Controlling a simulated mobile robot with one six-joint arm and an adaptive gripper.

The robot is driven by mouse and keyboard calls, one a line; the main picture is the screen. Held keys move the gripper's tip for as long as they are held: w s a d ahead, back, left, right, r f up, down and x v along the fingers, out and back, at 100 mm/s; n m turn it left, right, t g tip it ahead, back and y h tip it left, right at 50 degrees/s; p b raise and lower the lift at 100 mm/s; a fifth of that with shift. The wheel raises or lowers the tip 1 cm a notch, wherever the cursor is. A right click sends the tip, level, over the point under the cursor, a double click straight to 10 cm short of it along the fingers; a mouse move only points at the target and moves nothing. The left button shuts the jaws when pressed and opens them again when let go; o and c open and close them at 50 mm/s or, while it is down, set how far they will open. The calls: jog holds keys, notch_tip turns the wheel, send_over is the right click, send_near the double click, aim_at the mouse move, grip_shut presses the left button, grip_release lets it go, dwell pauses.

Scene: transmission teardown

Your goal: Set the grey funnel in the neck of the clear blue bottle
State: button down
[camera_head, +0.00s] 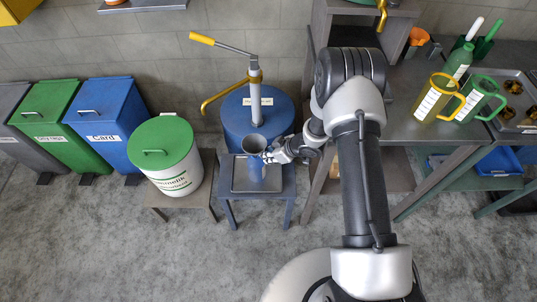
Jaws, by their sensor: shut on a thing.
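The grey funnel (254,145) shows its wide mouth upward, above a small blue stand in the middle of the view. My gripper (272,154) reaches in from the right and is shut on the funnel at its right side. The clear blue bottle (257,173) stands upright on the stand, directly below the funnel in the picture. The funnel's lower end and the bottle's neck overlap here. I cannot tell whether the spout is inside the neck or above it.
The bottle stands on a grey tray (238,183) on the stand (286,187). A blue drum (233,112) with a hand pump (254,95) rises close behind.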

aim_at(266, 148)
jog(key=shift+f+b, duration=0.5)
jog(key=shift+f, duration=0.3)
dwell(0.6)
jog(key=c, duration=1.5)
grip_release()
jog(key=shift+o, duration=0.7)
jog(key=o, duration=0.4)
jog(key=shift+r, duration=0.2)
jog(key=shift+r+p, duration=3.25)
jog(key=shift+r, duration=0.1)
